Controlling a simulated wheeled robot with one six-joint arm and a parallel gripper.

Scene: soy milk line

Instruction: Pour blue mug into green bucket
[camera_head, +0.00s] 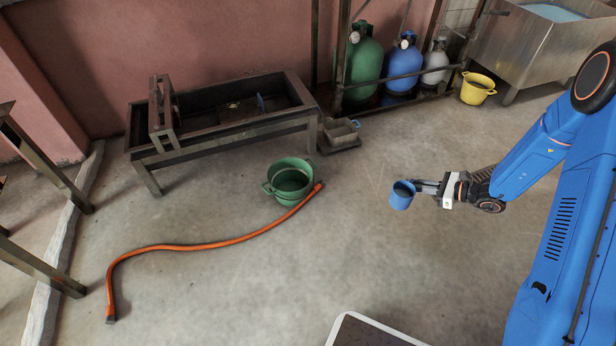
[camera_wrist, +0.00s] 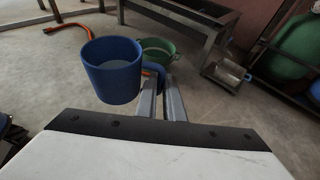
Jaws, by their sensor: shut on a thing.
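The blue mug (camera_head: 401,197) is upright in my gripper (camera_head: 425,187), held above the floor right of the green bucket. In the wrist view the mug (camera_wrist: 112,72) shows large, and my gripper (camera_wrist: 172,92) is shut on its handle. Some dark content shows inside the mug in the head view, but I cannot tell what it is. The green bucket (camera_head: 290,184) stands on the floor in front of the metal bench, with its mouth up. In the wrist view the bucket (camera_wrist: 157,47) is partly hidden behind the mug and its handle.
An orange hose (camera_head: 212,245) curves over the floor and ends beside the bucket. A dark metal bench (camera_head: 225,125) and a small metal box (camera_head: 340,133) stand behind. Gas cylinders (camera_head: 404,66) and a yellow pot (camera_head: 477,89) are at the back right. The floor between mug and bucket is clear.

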